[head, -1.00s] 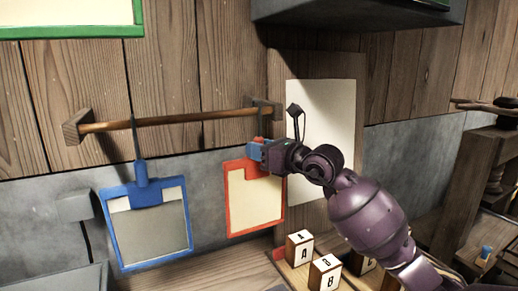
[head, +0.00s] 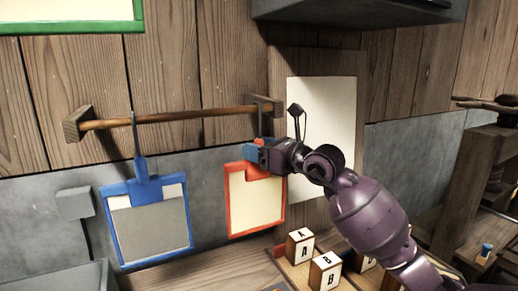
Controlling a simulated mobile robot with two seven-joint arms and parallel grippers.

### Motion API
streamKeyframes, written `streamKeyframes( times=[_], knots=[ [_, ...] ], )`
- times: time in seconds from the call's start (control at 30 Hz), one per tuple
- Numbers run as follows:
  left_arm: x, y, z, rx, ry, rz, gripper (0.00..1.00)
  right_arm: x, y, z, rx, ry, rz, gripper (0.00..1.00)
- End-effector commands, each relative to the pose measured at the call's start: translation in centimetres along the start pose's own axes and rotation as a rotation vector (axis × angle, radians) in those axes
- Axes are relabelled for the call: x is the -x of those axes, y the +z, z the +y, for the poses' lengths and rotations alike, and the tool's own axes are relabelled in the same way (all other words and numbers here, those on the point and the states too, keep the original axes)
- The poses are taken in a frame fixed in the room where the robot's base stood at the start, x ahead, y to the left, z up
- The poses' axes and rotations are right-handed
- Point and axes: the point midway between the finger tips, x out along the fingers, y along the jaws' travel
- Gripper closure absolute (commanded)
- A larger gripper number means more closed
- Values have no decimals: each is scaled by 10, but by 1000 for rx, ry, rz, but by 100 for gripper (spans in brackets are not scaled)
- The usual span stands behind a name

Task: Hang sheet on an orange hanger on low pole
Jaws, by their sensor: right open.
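The orange hanger (head: 262,172) hangs beneath the right end of the low wooden pole (head: 190,116). It is a red-orange frame around a cream sheet (head: 256,203), close to the wall. Its hook is largely hidden behind my gripper, but a thin dark upright shows above at the pole's right end. My right gripper (head: 256,151), with blue fingertips, is at the hanger's top, around or just in front of its neck. Its jaws are open, and whether they touch the hanger is unclear. My left gripper is out of view.
A blue hanger (head: 147,187) with a grey and cream sheet hangs from the pole's left part. A large pale sheet (head: 330,120) is on the board behind my right arm. Lettered blocks (head: 325,272) stand on the bench below. A dark shelf (head: 360,15) juts out above.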

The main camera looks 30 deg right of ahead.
Motion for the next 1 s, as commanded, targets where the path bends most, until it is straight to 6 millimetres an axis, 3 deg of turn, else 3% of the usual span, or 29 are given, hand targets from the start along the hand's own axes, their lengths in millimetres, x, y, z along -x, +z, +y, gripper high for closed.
streamKeyframes(
  times=[0.17, 0.6, 0.8, 1.0],
  knots=[
    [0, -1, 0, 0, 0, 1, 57, 14, -1, -1, 0, -2, 1, 46],
    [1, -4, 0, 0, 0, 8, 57, 86, -1, 0, 2, -2, 2, 46],
    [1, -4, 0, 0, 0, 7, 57, 104, 0, 0, 1, -1, 0, 46],
    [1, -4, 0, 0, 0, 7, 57, 108, 0, 0, 1, 0, 0, 46]
  ],
)
